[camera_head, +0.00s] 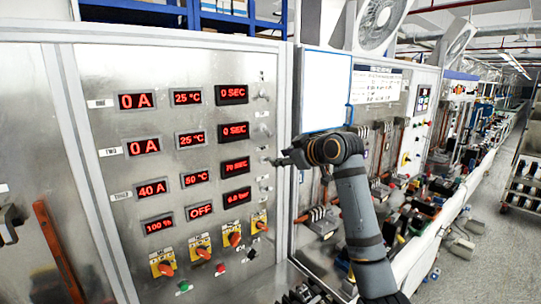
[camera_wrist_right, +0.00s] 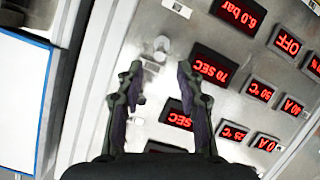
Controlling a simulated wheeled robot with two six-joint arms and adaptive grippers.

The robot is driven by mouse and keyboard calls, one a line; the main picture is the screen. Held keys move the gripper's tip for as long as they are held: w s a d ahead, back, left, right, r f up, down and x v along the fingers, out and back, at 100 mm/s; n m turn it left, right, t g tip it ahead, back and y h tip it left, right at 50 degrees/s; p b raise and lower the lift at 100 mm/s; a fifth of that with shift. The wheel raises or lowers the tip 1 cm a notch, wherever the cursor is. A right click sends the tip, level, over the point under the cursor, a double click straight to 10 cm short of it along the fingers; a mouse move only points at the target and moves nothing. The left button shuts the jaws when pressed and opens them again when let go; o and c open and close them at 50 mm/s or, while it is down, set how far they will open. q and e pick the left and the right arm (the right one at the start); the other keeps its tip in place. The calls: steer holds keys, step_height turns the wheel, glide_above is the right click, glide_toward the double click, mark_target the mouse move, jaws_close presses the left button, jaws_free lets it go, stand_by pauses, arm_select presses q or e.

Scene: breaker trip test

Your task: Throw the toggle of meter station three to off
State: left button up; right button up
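Meter station three is the third row of the metal panel, with red displays reading 40 A (camera_head: 152,189), 50 °C (camera_head: 195,178) and 70 SEC (camera_head: 235,167). The 70 SEC display also shows upside down in the right wrist view (camera_wrist_right: 212,69). My right gripper (camera_head: 273,161) is at the right end of this row and largely covers the toggle in the head view. In the wrist view the pale toggle (camera_wrist_right: 160,46) stands just beyond and between the fingertips of the open right gripper (camera_wrist_right: 160,70). Contact and lever direction cannot be told. My left gripper is not in view.
The upper toggles (camera_head: 264,97) and (camera_head: 262,129) sit above in the same column. Lower down are a display reading OFF (camera_head: 200,210), orange rotary switches (camera_head: 232,235) and push buttons (camera_head: 221,267). A cluttered bench (camera_head: 440,225) runs off to the right.

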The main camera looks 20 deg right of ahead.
mark_target(270, 158)
steer(key=p+x, duration=0.1)
steer(key=x, duration=0.2)
steer(key=p+x, duration=0.1)
steer(key=x, duration=0.2)
steer(key=shift+a+r+p, duration=0.1)
steer(key=shift+r+p, duration=0.15)
steer(key=shift+p, duration=0.15)
steer(key=shift+w+f, duration=0.35)
jaws_close()
